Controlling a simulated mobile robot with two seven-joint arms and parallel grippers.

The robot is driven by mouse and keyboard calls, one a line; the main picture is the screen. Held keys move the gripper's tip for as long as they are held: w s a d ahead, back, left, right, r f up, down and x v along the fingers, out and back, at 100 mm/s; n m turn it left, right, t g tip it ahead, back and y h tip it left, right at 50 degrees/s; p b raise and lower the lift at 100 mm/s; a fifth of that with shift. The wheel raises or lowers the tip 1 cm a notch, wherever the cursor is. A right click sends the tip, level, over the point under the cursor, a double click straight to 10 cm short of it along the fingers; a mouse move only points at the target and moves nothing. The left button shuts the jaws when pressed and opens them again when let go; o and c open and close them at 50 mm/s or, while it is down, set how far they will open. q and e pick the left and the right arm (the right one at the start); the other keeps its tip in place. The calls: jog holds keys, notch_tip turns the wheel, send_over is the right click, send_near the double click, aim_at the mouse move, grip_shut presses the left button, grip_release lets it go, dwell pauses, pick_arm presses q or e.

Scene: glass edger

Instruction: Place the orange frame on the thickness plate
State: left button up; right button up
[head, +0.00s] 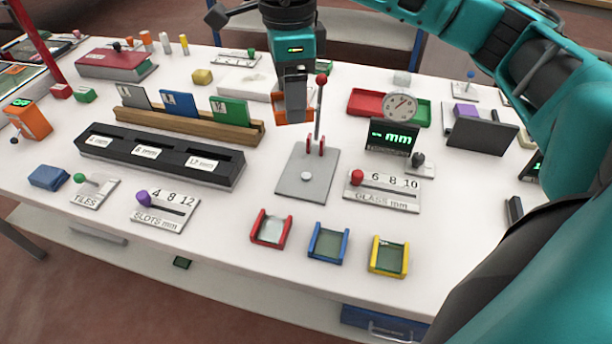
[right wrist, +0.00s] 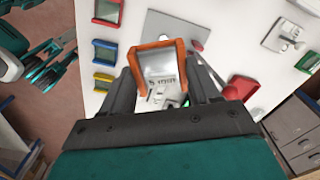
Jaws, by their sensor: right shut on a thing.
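My right gripper (head: 293,112) is shut on the orange frame (head: 280,117), above the table behind the grey plate. In the right wrist view the frame's orange rim (right wrist: 155,45) stands between the fingers, with a pale inside. A grey plate (head: 300,190), with a round pale button, a red clevis and an upright red-knobbed lever, lies mid-table; it looks like the thickness plate. The frame is apart from it. In the right wrist view the plate (right wrist: 172,27) is partly hidden behind the frame. My left gripper is not in view.
Red (head: 271,230), blue (head: 328,242) and yellow (head: 388,257) frames lie at the front edge. The GLASS mm scale (head: 382,193) and the mm display (head: 392,138) stand right of the plate. A black slotted block (head: 160,155) and a wooden rack (head: 190,125) stand left.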

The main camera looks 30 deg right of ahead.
jog(key=r+m, duration=0.1)
jog(key=m, duration=0.1)
jog(key=d+m, duration=0.1)
jog(key=m, duration=0.1)
jog(key=r+m, duration=0.1)
jog(key=m, duration=0.1)
jog(key=shift+s+d+r+m, duration=0.1)
jog(key=shift+d+r+m, duration=0.2)
jog(key=shift+r, duration=0.05)
jog(key=m, duration=0.1)
jog(key=r+m, duration=0.1)
jog(key=m, duration=0.1)
jog(key=shift+s+d, duration=0.1)
jog(key=shift+d, duration=0.25)
jog(key=shift+f, duration=0.35)
notch_tip(320, 180, down, 6)
jog(key=shift+s+r+b, duration=0.1)
jog(key=shift+r+b, duration=0.1)
jog(key=shift+b, duration=0.95)
send_over(306, 175)
notch_tip(306, 175, down, 9)
jog(key=shift+s+r, duration=0.1)
jog(key=shift+r, duration=0.05)
notch_tip(306, 175, down, 4)
jog(key=shift+f, duration=0.5)
jog(key=shift+b, duration=0.35)
